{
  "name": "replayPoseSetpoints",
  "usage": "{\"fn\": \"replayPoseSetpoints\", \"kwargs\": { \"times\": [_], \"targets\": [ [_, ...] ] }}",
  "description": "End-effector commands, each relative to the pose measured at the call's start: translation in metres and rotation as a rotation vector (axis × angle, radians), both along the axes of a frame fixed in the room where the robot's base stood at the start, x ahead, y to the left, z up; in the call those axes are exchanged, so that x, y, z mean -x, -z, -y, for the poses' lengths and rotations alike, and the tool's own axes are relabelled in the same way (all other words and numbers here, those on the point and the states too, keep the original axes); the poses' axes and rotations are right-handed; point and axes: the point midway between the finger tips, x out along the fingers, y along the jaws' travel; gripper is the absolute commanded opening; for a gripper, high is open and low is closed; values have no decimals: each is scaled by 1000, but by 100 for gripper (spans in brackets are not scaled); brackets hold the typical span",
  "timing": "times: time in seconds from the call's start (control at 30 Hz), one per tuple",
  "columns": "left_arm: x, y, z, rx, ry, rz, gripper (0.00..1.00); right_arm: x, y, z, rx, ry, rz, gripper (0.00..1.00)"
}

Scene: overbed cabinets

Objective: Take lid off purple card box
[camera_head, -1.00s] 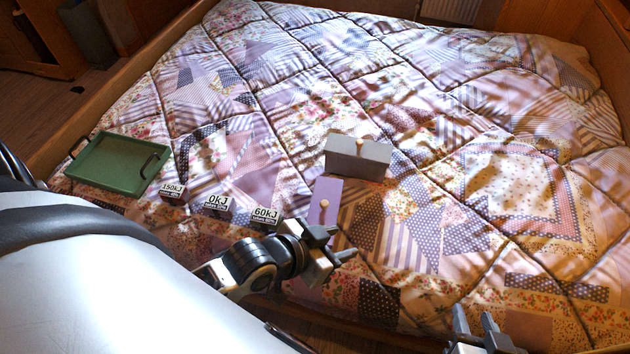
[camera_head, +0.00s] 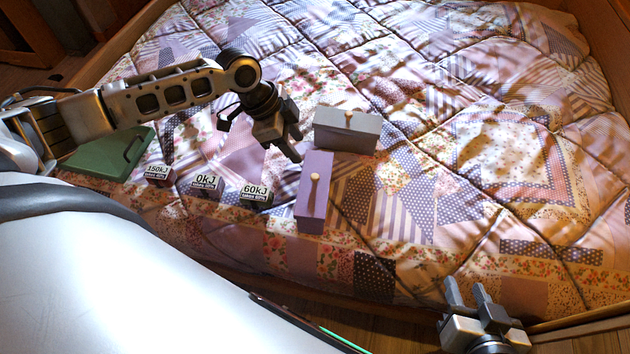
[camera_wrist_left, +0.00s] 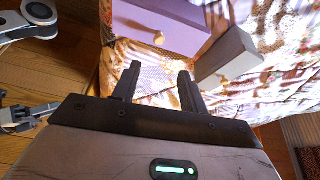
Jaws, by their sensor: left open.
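The purple card box (camera_head: 312,212) stands on the bed, its lid on top with a pale round knob (camera_head: 314,177). In the left wrist view the purple box (camera_wrist_left: 185,22) is ahead of the fingers, its knob (camera_wrist_left: 159,38) roughly in line with the gap between them. My left gripper (camera_head: 296,146) is open and empty, beyond and slightly left of the purple box, apart from the knob; its fingers also show in the left wrist view (camera_wrist_left: 160,74). My right gripper (camera_head: 467,291) is open and empty at the bed's front edge, lower right.
A grey box (camera_head: 345,136) with a knob stands just behind the purple one. Small dark boxes labelled 150kJ (camera_head: 159,174), 0kJ (camera_head: 206,186) and 60kJ (camera_head: 256,194) sit to the left. The quilt to the right is clear.

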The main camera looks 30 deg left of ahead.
Motion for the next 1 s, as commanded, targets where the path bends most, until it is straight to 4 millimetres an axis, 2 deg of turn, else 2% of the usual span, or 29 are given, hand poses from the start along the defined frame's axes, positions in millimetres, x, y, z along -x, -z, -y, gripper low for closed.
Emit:
{"fn": "replayPoseSetpoints", "kwargs": {
  "times": [0.03,0.2,0.47,0.7,0.83,1.0],
  "targets": [
    [-2,13,6,3,-1,-2,43,0,2,0,-1,1,1,36],
    [-8,40,17,2,-1,0,43,0,4,0,-6,1,1,36],
    [-10,58,23,1,-1,0,43,-1,4,0,-10,1,2,36],
    [-10,93,31,1,-2,0,43,0,7,-1,-13,3,0,36],
    [-12,103,36,2,-1,1,43,1,7,-1,-18,3,-1,36],
    [-13,105,36,0,-2,2,43,1,5,-1,-20,4,2,36]
  ]
}}
